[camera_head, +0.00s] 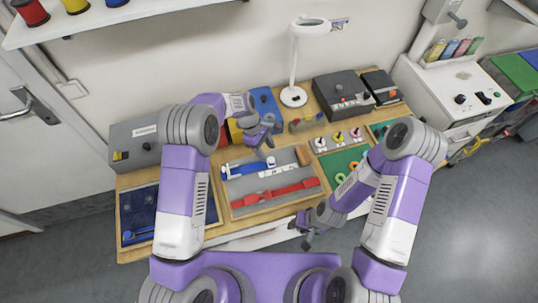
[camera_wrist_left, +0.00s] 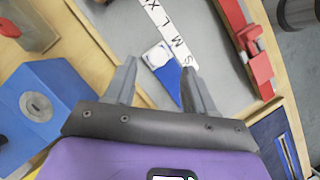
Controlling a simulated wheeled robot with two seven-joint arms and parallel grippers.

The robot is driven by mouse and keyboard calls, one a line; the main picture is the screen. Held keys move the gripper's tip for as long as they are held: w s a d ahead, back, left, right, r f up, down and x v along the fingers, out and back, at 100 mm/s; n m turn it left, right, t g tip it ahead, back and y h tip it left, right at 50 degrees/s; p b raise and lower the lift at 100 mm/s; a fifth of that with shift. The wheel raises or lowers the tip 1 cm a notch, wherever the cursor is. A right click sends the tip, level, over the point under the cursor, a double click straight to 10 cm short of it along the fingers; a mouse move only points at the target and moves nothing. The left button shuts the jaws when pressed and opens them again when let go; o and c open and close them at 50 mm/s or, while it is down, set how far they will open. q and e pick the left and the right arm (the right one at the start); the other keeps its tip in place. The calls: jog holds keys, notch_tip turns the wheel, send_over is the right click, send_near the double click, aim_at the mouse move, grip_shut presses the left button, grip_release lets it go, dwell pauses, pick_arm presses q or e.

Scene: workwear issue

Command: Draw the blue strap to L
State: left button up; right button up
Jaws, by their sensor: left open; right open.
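The blue strap (camera_head: 238,171) lies on a grey board (camera_head: 240,207), beside a white size strip (camera_head: 283,169). L lies further along the strip. My left gripper (camera_head: 264,143) is open and above the strap; in its wrist view the fingertips (camera_wrist_left: 158,70) stand either side of the strap, apart from it. My right gripper (camera_head: 307,237) is open and empty at the table's front edge.
A red strap (camera_head: 285,191) lies on the same board, nearer the front. A blue box (camera_head: 264,101) stands behind my left gripper. A green mat (camera_head: 342,162) with rings lies to the right, and a dark blue tray (camera_head: 138,212) to the left.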

aim_at(271, 159)
pick_arm(q)
jog(key=shift+x, duration=2.05)
jog(key=shift+w, duration=0.15)
grip_shut()
